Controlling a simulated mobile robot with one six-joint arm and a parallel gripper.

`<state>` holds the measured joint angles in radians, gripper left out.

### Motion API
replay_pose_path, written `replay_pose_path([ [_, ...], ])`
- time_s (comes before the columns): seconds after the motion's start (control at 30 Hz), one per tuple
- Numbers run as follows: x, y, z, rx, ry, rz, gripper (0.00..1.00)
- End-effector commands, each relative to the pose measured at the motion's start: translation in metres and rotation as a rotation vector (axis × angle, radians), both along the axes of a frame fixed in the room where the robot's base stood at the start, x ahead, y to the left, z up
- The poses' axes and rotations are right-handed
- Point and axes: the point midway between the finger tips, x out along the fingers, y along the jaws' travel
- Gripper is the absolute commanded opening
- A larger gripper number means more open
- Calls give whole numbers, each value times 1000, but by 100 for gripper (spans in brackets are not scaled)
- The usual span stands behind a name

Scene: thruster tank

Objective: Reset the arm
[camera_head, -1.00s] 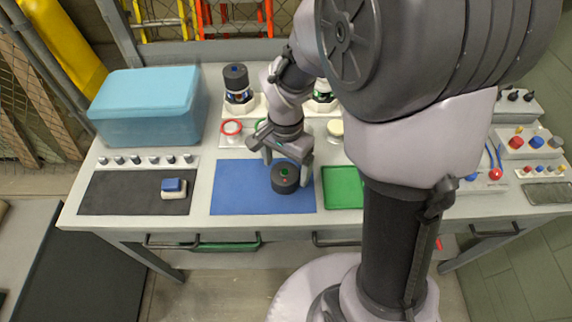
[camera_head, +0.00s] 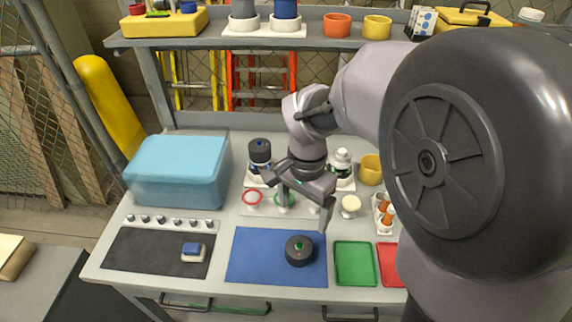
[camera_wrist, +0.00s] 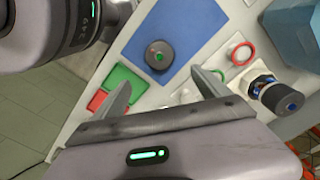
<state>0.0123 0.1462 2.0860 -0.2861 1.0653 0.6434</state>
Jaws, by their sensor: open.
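My gripper (camera_head: 303,200) hangs above the back part of the workbench, open and empty. Its two fingers also show spread apart in the wrist view (camera_wrist: 163,88). A dark round puck with a green centre (camera_head: 299,250) lies on the blue mat (camera_head: 250,262), in front of and below my gripper, apart from it. The puck also shows in the wrist view (camera_wrist: 159,54), beyond the fingertips.
A blue translucent box (camera_head: 178,172) stands at the back left. A dark mat (camera_head: 140,255) holds a small blue-and-white block (camera_head: 193,250). Canisters, rings and cups stand behind my gripper. Green (camera_head: 355,263) and red (camera_head: 390,264) trays lie right. A loaded shelf (camera_head: 200,47) runs above.

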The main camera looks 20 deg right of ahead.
Motion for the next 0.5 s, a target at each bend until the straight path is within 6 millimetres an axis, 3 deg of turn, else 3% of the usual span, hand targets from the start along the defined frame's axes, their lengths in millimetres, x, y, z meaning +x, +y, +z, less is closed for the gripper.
replay_pose_path([
  [0.1,-2,1,3,3,-9,7,86],
  [0.17,-10,4,15,14,-48,41,86],
  [0.3,-57,20,62,47,-245,235,86],
  [0.5,-119,39,85,36,-492,486,86],
])
